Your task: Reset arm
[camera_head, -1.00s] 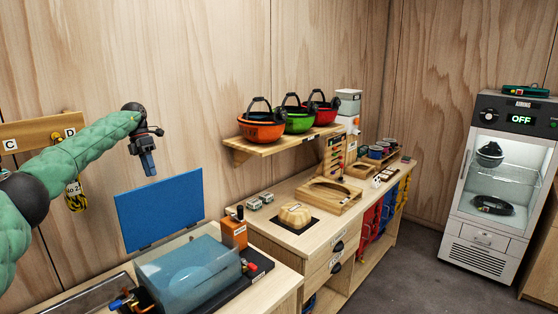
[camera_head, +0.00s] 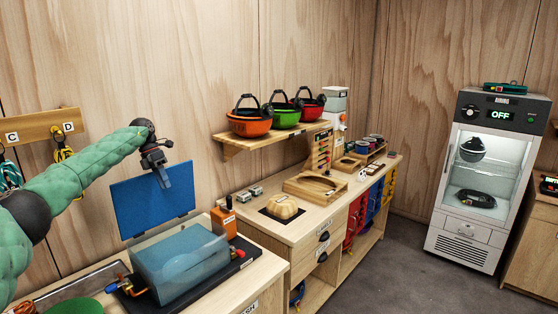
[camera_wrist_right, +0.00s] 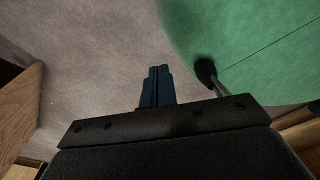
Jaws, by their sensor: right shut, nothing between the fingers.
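My left arm comes in from the left in the head view, covered in green padding. Its gripper (camera_head: 163,180) points down in front of the blue panel, above the workbench, with its dark fingers appearing close together; I cannot make out any gap or anything held. My right gripper (camera_wrist_right: 157,88) shows in the right wrist view, with its blue fingers shut together and nothing between them. Below it is plain grey floor (camera_wrist_right: 90,65). The right arm does not show in the head view.
A blue panel (camera_head: 128,208) and a translucent blue box (camera_head: 180,265) are on the near bench. An orange device (camera_head: 223,220) stands beside them. A cabinet marked OFF (camera_head: 480,240) stands right. Open floor (camera_head: 400,250) lies between.

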